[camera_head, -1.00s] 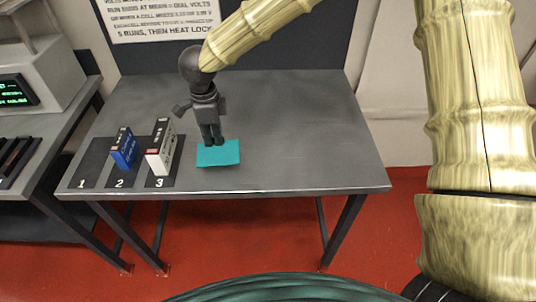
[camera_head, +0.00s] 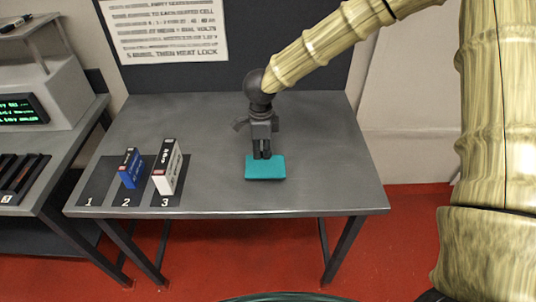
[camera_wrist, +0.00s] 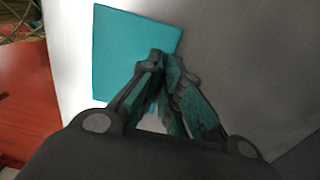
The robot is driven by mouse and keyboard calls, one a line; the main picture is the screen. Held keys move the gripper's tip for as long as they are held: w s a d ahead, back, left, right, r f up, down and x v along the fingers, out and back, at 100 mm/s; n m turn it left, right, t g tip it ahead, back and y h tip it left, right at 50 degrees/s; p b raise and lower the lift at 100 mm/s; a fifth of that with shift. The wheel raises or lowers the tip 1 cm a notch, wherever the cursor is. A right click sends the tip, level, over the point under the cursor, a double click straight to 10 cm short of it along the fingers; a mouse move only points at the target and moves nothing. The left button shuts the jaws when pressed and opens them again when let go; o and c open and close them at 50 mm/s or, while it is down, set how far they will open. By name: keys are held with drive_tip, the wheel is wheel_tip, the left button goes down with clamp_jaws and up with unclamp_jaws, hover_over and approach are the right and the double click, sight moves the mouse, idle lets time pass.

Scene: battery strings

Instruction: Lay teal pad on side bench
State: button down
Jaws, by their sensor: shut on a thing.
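The teal pad (camera_head: 265,171) is a flat teal piece over the middle of the grey bench (camera_head: 330,165); whether it touches the bench top is unclear. My gripper (camera_head: 262,156) points down with its fingers shut on the pad's far edge. In the wrist view, the narrow fingertips (camera_wrist: 161,56) meet at the edge of the pad (camera_wrist: 130,45), which extends beyond them.
A blue box (camera_head: 130,168) and a white box (camera_head: 168,168) stand on dark numbered strips at the bench's left. Another bench with a green-lettered display (camera_head: 18,108) stands farther left. The bench's right side is clear.

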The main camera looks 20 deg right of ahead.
drive_tip(key=shift+d, duration=0.45)
drive_tip(key=shift+d+f+p, duration=0.25)
drive_tip(key=shift+f+p, duration=0.15)
drive_tip(key=shift+f, duration=0.5)
drive_tip(key=shift+d+f+p, duration=0.25)
drive_tip(key=shift+f+p, duration=0.1)
drive_tip(key=shift+f, duration=0.55)
drive_tip(key=shift+f, duration=0.1)
drive_tip(key=c, duration=1.6)
unclamp_jaws()
wheel_tip(320, 180, up, 12)
drive_tip(key=shift+r+b, duration=0.1)
drive_tip(key=shift+b, duration=0.8)
